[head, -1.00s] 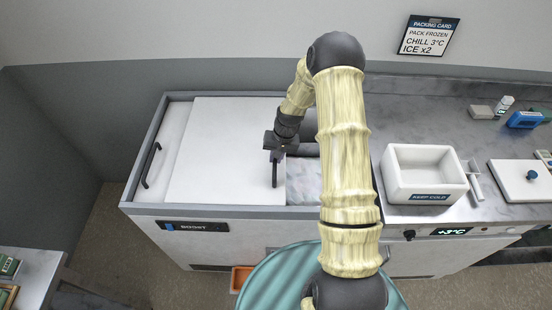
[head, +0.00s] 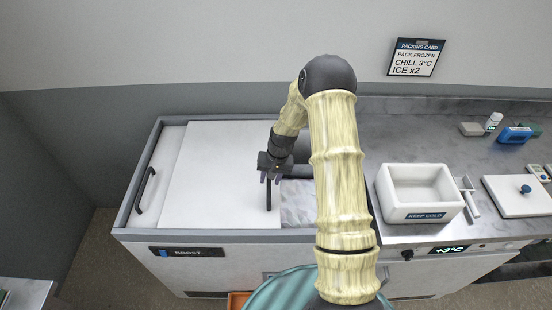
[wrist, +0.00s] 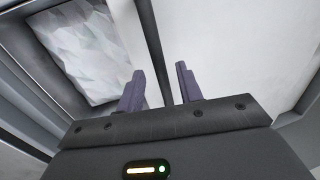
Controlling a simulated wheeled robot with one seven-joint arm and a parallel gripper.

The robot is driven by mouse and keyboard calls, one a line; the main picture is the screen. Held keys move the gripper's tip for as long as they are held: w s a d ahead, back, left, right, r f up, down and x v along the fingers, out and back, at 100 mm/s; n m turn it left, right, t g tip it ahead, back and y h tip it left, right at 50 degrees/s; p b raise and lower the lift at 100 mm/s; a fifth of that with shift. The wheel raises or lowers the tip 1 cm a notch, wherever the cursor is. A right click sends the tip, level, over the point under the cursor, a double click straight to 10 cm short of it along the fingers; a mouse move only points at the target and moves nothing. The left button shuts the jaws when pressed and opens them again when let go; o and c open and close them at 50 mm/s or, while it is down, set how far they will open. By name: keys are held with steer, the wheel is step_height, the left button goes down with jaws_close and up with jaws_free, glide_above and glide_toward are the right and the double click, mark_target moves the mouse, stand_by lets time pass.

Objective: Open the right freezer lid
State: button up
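The chest freezer (head: 200,243) has two white sliding lids. The right lid (head: 215,175) has a dark upright handle (head: 268,196) along its right edge and lies over to the left, covering much of the left lid (head: 161,187). The freezer's right part is uncovered and shows a pale, ice-like load (head: 298,200), seen also in the wrist view (wrist: 80,50). My gripper (head: 270,179) is over the handle. In the wrist view its purple fingers (wrist: 159,70) are apart, with the handle bar (wrist: 152,45) running between them and clear gaps beside it.
My forearm hides the freezer's right end. A grey wall (head: 60,150) stands at the left.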

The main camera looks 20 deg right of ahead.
steer(key=d+r+b, duration=0.3)
steer(key=r, duration=1.3)
steer(key=shift+s+b, duration=0.3)
steer(key=shift+s, duration=0.15)
steer(key=s+a+n+t+h, duration=0.1)
steer(key=s+a, duration=0.1)
steer(key=s, duration=0.8)
steer(key=s+a+r+n+t+h, duration=0.1)
steer(key=s+a+n, duration=0.1)
steer(key=s, duration=0.8)
steer(key=shift+s+a+r, duration=0.2)
steer(key=shift+a+r, duration=0.05)
steer(key=shift+a, duration=0.1)
